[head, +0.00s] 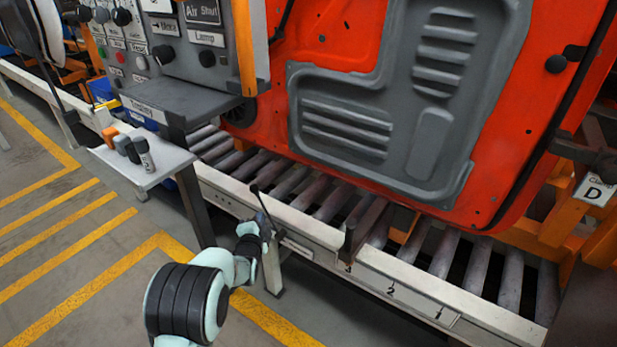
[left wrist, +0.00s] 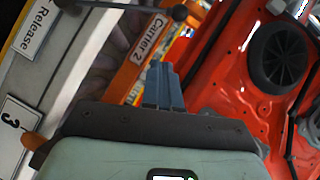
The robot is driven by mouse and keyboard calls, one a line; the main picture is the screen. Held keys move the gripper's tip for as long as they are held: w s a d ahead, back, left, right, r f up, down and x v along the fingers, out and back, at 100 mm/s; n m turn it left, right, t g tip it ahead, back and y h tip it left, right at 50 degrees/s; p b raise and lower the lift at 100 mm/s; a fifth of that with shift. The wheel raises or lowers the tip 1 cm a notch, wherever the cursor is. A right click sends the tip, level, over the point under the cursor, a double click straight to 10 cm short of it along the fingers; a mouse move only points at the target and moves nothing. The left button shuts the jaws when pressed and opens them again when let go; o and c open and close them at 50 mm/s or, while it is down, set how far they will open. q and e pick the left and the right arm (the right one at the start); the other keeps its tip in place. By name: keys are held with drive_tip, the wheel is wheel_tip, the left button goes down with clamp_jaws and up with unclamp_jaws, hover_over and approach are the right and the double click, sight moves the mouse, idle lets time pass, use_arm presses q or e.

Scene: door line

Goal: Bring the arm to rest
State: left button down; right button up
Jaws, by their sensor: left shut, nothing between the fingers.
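My left arm comes in from the bottom of the head view, and my left gripper (head: 266,228) is at the front edge of the roller conveyor. In the left wrist view its fingers (left wrist: 162,84) are together with nothing between them. A dark lever (head: 264,206) with a round knob stands right by the gripper in the head view. A dark rod with a ball end (left wrist: 178,12) crosses the top of the left wrist view, with a visible gap to the fingertips. Whether gripper and lever touch is unclear in the head view. My right gripper is not in view.
The conveyor rail (head: 375,275) has numbered marks. A red door (head: 505,90) with a grey panel stands over the rollers. A control box (head: 190,50) and a small shelf (head: 150,160) with several small items are at left. The yellow-striped floor (head: 70,240) is clear.

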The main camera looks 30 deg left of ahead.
use_arm(q)
drive_tip(key=s+d+f+n+g+h+p, duration=0.55)
drive_tip(key=s+d+f+g+p, duration=0.3)
drive_tip(key=s+d+f, duration=0.85)
drive_tip(key=s+d+f+n+g+h+p, duration=0.1)
drive_tip(key=s+d+n+g+h+p, duration=0.4)
drive_tip(key=s+d, duration=1.1)
drive_tip(key=s+n+g+p, duration=0.1)
drive_tip(key=s+n+p, duration=0.1)
drive_tip(key=s+p, duration=0.1)
drive_tip(key=shift+s+d, duration=0.15)
drive_tip(key=shift+s, duration=0.6)
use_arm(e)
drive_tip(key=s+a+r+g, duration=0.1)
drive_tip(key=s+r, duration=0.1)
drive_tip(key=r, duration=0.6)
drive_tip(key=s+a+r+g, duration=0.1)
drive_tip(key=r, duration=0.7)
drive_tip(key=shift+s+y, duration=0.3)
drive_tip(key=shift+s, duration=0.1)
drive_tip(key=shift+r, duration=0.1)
